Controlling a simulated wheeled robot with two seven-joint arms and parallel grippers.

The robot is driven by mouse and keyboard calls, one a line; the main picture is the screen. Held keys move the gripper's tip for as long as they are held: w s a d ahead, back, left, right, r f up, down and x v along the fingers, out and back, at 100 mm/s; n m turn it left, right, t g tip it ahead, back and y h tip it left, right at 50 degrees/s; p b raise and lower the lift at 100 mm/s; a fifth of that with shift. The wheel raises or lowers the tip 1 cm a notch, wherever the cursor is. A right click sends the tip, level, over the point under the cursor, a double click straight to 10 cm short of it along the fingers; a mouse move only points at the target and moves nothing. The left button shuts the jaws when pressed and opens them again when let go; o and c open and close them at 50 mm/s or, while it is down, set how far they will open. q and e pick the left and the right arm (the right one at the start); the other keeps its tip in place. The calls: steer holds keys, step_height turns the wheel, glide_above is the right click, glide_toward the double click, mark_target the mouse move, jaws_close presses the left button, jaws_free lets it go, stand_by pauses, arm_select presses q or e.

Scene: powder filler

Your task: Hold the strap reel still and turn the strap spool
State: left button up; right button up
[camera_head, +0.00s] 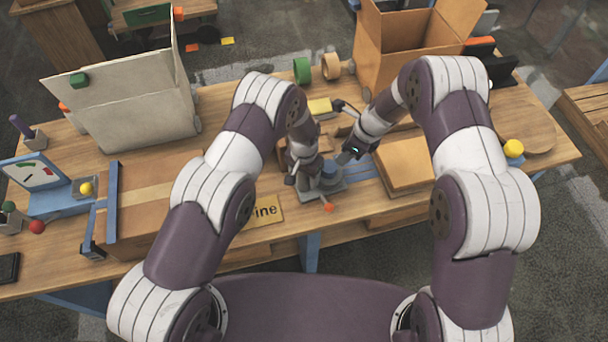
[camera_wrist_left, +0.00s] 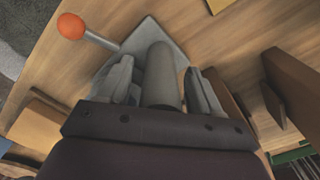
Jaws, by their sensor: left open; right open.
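A small grey device with a flat base plate (camera_head: 333,186) stands near the table's front edge, and it appears to be the strap reel. A blue-grey cylinder (camera_head: 328,172) rises from it, perhaps the spool. An orange knob (camera_head: 328,207) sits on a short arm at its front. In the left wrist view the grey cylinder (camera_wrist_left: 161,76) stands between the fingers of my open left gripper (camera_wrist_left: 162,88), with the base plate (camera_wrist_left: 150,33) and orange knob (camera_wrist_left: 71,26) beyond. Contact is not clear. My right gripper (camera_head: 350,153) is open, just right of and behind the cylinder.
A taped carton (camera_head: 160,205) and a white open box (camera_head: 130,110) stand to the left. A brown box (camera_head: 407,160) lies right of the device. A tall open carton (camera_head: 395,55), a green roll (camera_head: 302,70) and a tan roll (camera_head: 331,66) stand behind.

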arm_select(q)
steer(key=shift+f, duration=0.3)
